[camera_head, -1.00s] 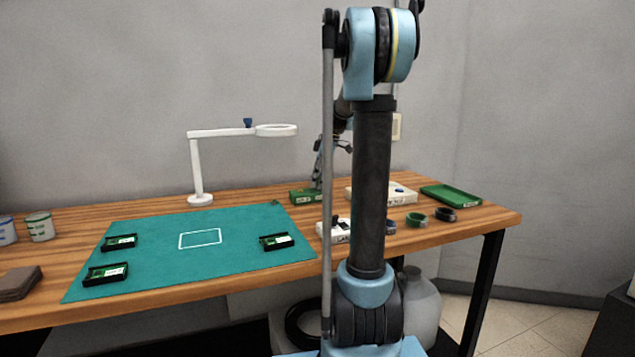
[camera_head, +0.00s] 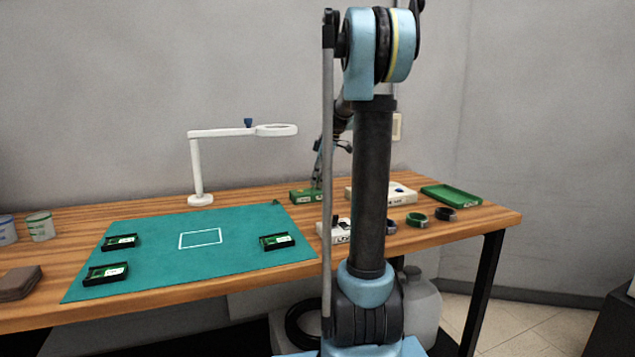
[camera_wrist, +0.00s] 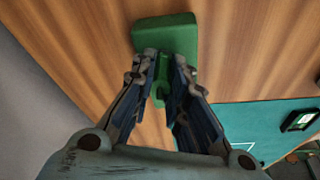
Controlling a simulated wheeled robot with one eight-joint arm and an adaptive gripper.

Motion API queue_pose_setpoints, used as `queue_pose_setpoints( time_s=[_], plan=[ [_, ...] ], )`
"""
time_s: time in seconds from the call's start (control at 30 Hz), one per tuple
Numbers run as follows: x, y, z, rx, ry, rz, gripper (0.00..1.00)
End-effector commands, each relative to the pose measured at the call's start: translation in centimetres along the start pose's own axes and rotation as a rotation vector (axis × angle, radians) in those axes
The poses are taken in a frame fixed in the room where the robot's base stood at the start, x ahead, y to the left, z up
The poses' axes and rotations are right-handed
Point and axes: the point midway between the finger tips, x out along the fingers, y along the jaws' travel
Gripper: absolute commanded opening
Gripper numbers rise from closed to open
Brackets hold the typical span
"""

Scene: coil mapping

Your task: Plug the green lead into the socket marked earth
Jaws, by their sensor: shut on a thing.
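My gripper (camera_wrist: 167,80) is shut on a slim green piece (camera_wrist: 164,91), which looks like the green lead's plug. A green block (camera_wrist: 168,36) lies just past the fingertips in the wrist view. The held piece reaches up to it, but I cannot tell whether it is plugged in or only in front. In the head view the green box (camera_head: 303,196) with a small pale label stands at the back of the bench, and my gripper (camera_head: 317,181) is low at its right end. The label is too small to read, so I cannot confirm the earth marking.
A teal mat (camera_head: 160,258) with several small black trays covers the bench's middle. A white lamp (camera_head: 196,175) stands behind it. Right of my arm are a white box (camera_head: 402,194), a green tray (camera_head: 450,194), a green ring (camera_head: 416,219) and a dark ring (camera_head: 445,214).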

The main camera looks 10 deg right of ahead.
Motion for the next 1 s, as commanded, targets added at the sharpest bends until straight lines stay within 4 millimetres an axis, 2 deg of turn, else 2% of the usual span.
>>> queue_pose_setpoints(
  time_s=[1.0],
  plan=[
    [-2.0,0.1,-0.6,0.0,0.0,0.001,0.0]
  ],
)
